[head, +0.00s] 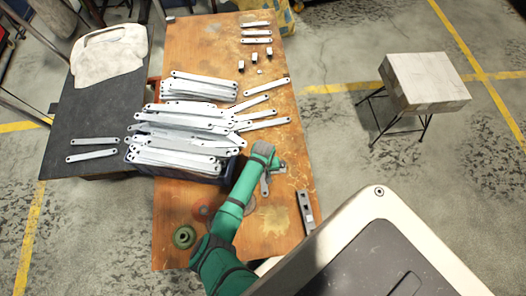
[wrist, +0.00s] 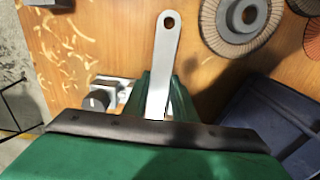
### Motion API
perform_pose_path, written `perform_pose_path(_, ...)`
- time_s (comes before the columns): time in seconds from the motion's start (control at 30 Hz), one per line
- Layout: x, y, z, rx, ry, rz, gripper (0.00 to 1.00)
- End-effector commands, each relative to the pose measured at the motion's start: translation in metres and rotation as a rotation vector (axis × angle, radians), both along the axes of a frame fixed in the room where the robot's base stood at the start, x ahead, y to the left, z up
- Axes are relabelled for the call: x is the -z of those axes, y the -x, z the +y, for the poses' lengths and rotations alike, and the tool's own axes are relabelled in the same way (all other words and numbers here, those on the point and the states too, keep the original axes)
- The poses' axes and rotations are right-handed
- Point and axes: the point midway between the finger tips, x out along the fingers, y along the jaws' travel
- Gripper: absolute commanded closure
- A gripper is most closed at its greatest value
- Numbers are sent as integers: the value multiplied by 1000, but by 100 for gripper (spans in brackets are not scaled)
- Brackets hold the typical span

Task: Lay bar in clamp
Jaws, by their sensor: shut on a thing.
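A flat grey metal bar (wrist: 165,60) with a round hole at its free end is held in my gripper (wrist: 156,108), and it sticks out past the fingers in the wrist view. In the head view my gripper (head: 266,166) is over the right half of the wooden bench, with the bar (head: 265,186) just below it. A small metal fixture with a dark round knob, probably the clamp (wrist: 100,98), is left of the fingers in the wrist view. In the head view it (head: 281,166) is partly hidden just right of my gripper. The bar's gripped end is hidden.
A blue crate (wrist: 275,115) heaped with grey bars (head: 185,135) stands left of my arm. Abrasive discs (wrist: 238,22) lie on the bench (head: 200,40) near a green round part (head: 184,237). A grey metal piece (head: 305,211) lies at the bench's right edge.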

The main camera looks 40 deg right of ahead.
Motion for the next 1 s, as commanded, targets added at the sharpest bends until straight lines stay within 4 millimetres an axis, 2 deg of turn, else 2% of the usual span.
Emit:
perform_pose_path(0.13, 0, 0, 0, -1, 0, 0, 100)
perform_pose_path(0.17, 0, 0, 0, -1, 0, 0, 73)
perform_pose_path(0.23, 0, 0, 1, -1, 0, 0, 56)
perform_pose_path(0.27, 0, 0, 1, -1, 0, 0, 53)
perform_pose_path(0.53, 0, 0, 1, -3, -1, 1, 53)
perform_pose_path(0.67, -8, 0, 1, -3, 1, 0, 53)
perform_pose_path(0.77, -21, 0, 0, -2, 3, -1, 53)
perform_pose_path(1.0, -67, 0, 0, -1, 3, -1, 53)
